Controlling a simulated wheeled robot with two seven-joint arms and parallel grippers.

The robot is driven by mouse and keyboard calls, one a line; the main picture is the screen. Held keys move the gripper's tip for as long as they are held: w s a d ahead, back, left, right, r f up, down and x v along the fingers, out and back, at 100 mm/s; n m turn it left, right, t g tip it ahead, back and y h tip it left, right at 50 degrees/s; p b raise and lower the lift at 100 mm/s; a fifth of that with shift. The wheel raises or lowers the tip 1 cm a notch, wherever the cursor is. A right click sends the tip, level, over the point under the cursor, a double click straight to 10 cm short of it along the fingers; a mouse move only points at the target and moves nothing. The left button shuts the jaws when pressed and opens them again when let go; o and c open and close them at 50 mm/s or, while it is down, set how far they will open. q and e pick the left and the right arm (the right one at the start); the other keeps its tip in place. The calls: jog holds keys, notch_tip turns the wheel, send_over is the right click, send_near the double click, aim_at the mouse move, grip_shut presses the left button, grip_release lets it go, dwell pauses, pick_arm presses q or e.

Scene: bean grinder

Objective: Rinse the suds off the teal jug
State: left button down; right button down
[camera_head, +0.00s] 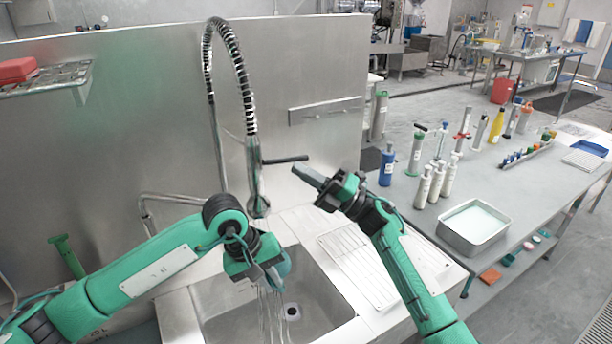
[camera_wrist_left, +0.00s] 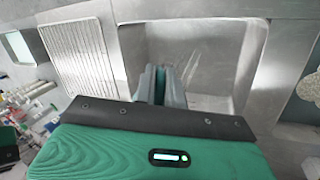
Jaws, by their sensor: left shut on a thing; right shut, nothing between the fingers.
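My left gripper (camera_head: 268,272) is shut on the teal jug (camera_head: 281,262) over the sink, below the spray head (camera_head: 258,206). Only a small bluish part of the jug shows; the gripper hides the rest. Thin water streams (camera_head: 270,312) fall below it into the sink basin (camera_head: 322,306). In the left wrist view the fingers (camera_wrist_left: 168,85) point into the basin, with streaks of water beside them. I cannot tell whether suds are on the jug. My right gripper (camera_head: 312,180) is shut and empty, just below the dark tap lever (camera_head: 285,160), apparently apart from it.
A coiled spring hose (camera_head: 240,80) arches above the sink. A ribbed drainboard (camera_head: 375,262) lies right of the basin. The side table holds a white-filled tray (camera_head: 474,226), a blue bottle (camera_head: 387,166) and several pale bottles (camera_head: 437,182). A steel splash wall (camera_head: 120,120) stands behind.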

jog(key=shift+w+r+n+g+h, duration=0.25)
jog(key=shift+r+n+g+h, duration=0.05)
jog(key=shift+r+n+g, duration=0.25)
pick_arm(q)
jog(key=shift+s+d+r, duration=0.1)
jog(key=shift+d, duration=0.1)
pick_arm(e)
jog(key=shift+w+d+r+n+g+h, duration=0.1)
jog(key=shift+d+r+n+g+h, duration=0.1)
jog(key=shift+r+n, duration=0.15)
jog(key=shift+d+r+n+g+h, duration=0.1)
jog(key=shift+r+n+g+h, duration=0.1)
jog(key=shift+r, duration=0.2)
jog(key=shift+r+t, duration=0.15)
jog(key=shift+t, duration=0.1)
pick_arm(q)
jog(key=shift+a, duration=0.15)
jog(key=shift+w+a, duration=0.2)
jog(key=shift+s+d, duration=0.1)
jog(key=shift+d, duration=0.1)
pick_arm(e)
jog(key=s+d+f, duration=0.4)
jog(key=d+f, duration=0.3)
jog(key=d, duration=0.4)
jog(key=shift+f, duration=0.15)
